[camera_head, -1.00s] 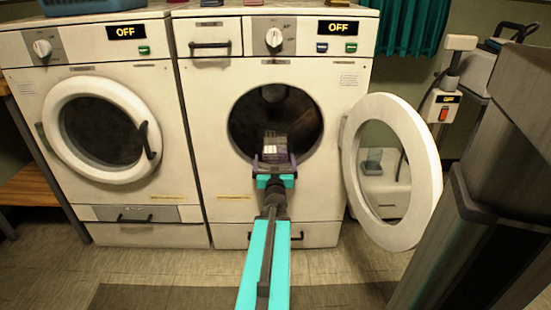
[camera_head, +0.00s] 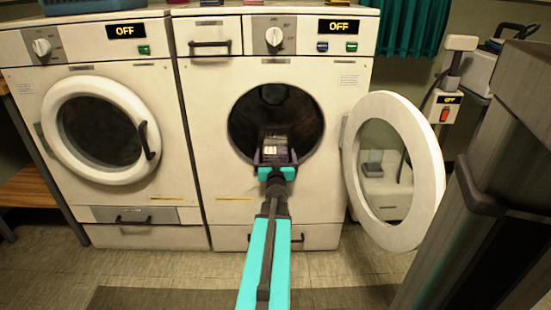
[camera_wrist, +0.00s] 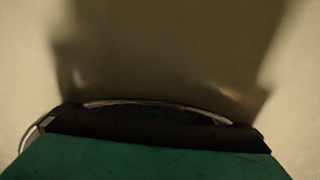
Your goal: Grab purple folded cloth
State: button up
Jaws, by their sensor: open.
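My gripper (camera_head: 276,151) is in front of the open round drum opening (camera_head: 304,120) of the right-hand washing machine, near its lower middle. Its jaws are open. I cannot make out a purple folded cloth for certain in either view. The inside of the drum is dark and partly hidden behind my gripper. The wrist view shows a blurred dark area between pale sides, with a dark curved edge above a teal part of my gripper at the bottom.
The machine's round door (camera_head: 431,180) stands open on the right. A second washer (camera_head: 100,200) with a shut door stands on the left. Small coloured items sit on the machine tops, cut by the picture's upper edge. A corded device (camera_head: 445,100) is at the right.

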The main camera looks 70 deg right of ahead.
jog(key=shift+x, duration=0.9)
jog(key=c, duration=1)
